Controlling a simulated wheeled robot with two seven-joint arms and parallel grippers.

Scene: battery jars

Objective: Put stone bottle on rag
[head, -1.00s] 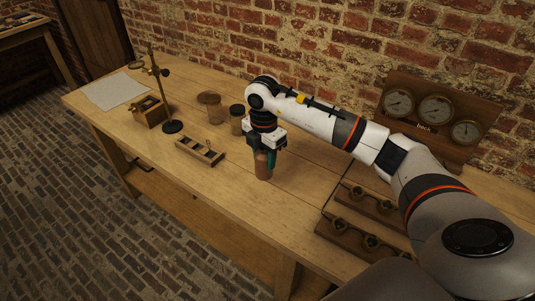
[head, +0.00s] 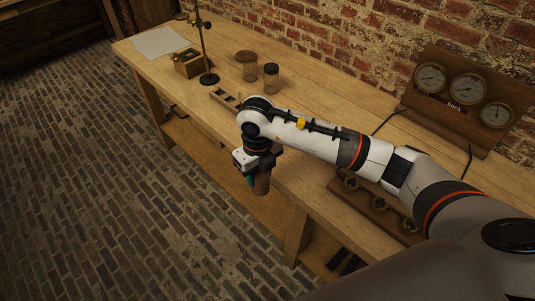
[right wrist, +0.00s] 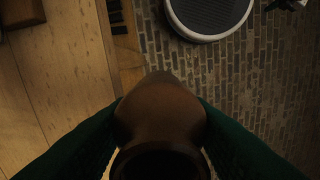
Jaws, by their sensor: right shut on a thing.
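My right gripper (head: 257,177) is shut on the brown stone bottle (head: 262,185). In the head view it holds the bottle upright at the front edge of the bench, with the floor behind it in the picture. In the right wrist view the bottle (right wrist: 160,110) sits between the two green fingers, its dark mouth towards the camera. The rag (head: 160,42) is a pale flat cloth at the far left end of the bench, well away from the gripper. My left gripper is in neither view.
A small wooden rack (head: 226,97) is partly hidden by my arm. A gauge board (head: 463,92) stands at the back right. The bench front (head: 170,95) borders open floor.

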